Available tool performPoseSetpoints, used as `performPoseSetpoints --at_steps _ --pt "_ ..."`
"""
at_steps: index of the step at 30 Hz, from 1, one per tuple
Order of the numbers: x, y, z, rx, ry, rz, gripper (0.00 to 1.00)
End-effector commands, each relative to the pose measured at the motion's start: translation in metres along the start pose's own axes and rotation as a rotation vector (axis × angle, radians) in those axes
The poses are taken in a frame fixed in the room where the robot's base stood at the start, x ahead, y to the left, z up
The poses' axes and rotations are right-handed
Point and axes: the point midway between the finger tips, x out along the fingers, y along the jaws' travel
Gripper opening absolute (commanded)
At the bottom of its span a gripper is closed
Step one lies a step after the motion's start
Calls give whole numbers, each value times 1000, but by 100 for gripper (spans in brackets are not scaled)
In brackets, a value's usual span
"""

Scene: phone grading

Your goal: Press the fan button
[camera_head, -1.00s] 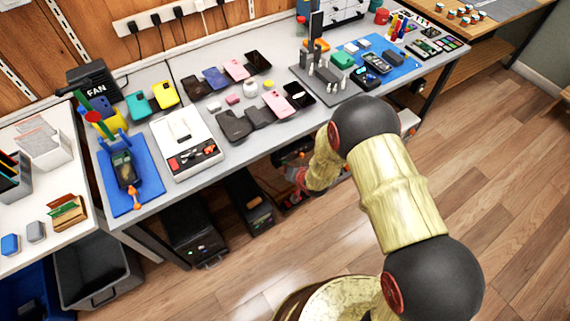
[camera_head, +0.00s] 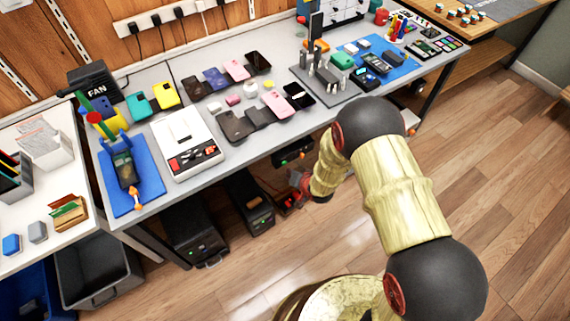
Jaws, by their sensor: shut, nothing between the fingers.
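A black box (camera_head: 103,78) marked FAN stands at the back left of the grey workbench, near the wooden wall. A separate button on it cannot be made out; a green-handled tool stands in front of its lower part. My arm, with pale yellow links and black joints, bends down at the bench's front edge, right of the middle. It is well away to the right of the FAN box. Its far end drops low beside the bench, where a small reddish part shows. I cannot make out my gripper's fingers.
A blue mat (camera_head: 147,201) holding a phone and a white device (camera_head: 187,128) lie in front of the FAN box. Several phones and cases cover the bench's middle. Another blue mat (camera_head: 399,71) lies to the right. The wooden floor (camera_head: 525,190) at right is clear.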

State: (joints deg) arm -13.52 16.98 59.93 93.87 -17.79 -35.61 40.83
Motion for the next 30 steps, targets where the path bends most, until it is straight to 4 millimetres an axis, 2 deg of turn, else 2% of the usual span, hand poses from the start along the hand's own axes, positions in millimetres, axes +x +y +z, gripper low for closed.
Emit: performPoseSetpoints --at_steps 16,30 --pt "-35 25 24 2 -1 2 0" --pt "-38 27 27 1 0 0 0"
